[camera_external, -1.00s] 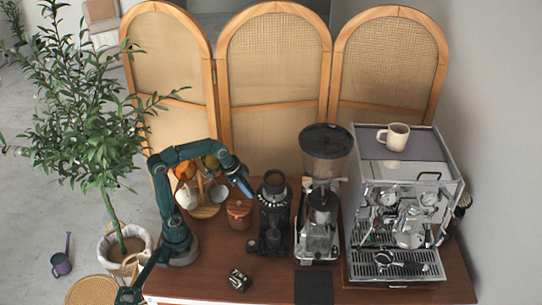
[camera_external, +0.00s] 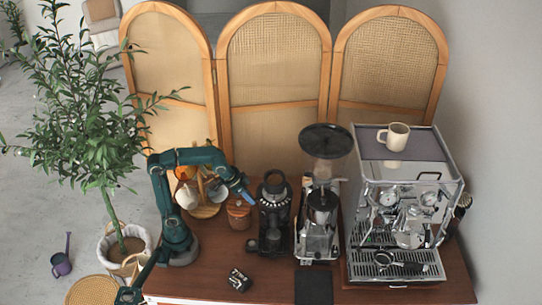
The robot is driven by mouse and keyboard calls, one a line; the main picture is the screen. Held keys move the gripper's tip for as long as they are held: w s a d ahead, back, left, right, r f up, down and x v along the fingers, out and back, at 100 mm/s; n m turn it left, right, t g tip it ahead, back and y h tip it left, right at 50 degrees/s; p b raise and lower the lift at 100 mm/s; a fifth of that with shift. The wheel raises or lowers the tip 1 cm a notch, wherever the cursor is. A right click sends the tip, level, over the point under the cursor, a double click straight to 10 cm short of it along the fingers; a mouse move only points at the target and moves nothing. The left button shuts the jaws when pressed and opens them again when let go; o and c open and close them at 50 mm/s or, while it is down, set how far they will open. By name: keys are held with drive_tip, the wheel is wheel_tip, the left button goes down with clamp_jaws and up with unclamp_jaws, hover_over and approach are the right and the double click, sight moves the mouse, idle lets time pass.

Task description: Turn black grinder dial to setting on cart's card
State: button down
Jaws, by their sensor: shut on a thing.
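The black grinder (camera_external: 275,220) stands on the cart between a wooden canister and a larger silver grinder. Its dial (camera_external: 274,200) is the ring with pale marks around its upper body. My gripper (camera_external: 252,202) reaches in from the left, low at the dial's left side, and is shut on the dial's edge. The fingertips are small here and the exact contact is hard to see. The dial's setting is too small to read. I cannot make out the card with the setting in this view.
The wooden canister (camera_external: 239,215) sits just below my gripper. A mug tree (camera_external: 203,210) stands behind it to the left. The silver grinder (camera_external: 318,220) and espresso machine (camera_external: 400,215) fill the right. A small dark object (camera_external: 240,280) lies near the front, with bare wood around it.

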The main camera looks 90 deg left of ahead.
drive_tip(key=shift+w+d+f+n+g+y, duration=0.2)
drive_tip(key=shift+w+d+n+y, duration=0.25)
drive_tip(key=shift+d+n, duration=0.55)
drive_tip(key=shift+w+d+f+n+g+y, duration=0.15)
drive_tip(key=shift+w+d+n+y, duration=0.3)
drive_tip(key=shift+n, duration=0.85)
drive_tip(key=shift+w+d, duration=0.15)
drive_tip(key=c, duration=0.8)
unclamp_jaws()
drive_tip(key=shift+c, duration=0.2)
drive_tip(key=v, duration=0.5)
drive_tip(key=shift+r, duration=0.1)
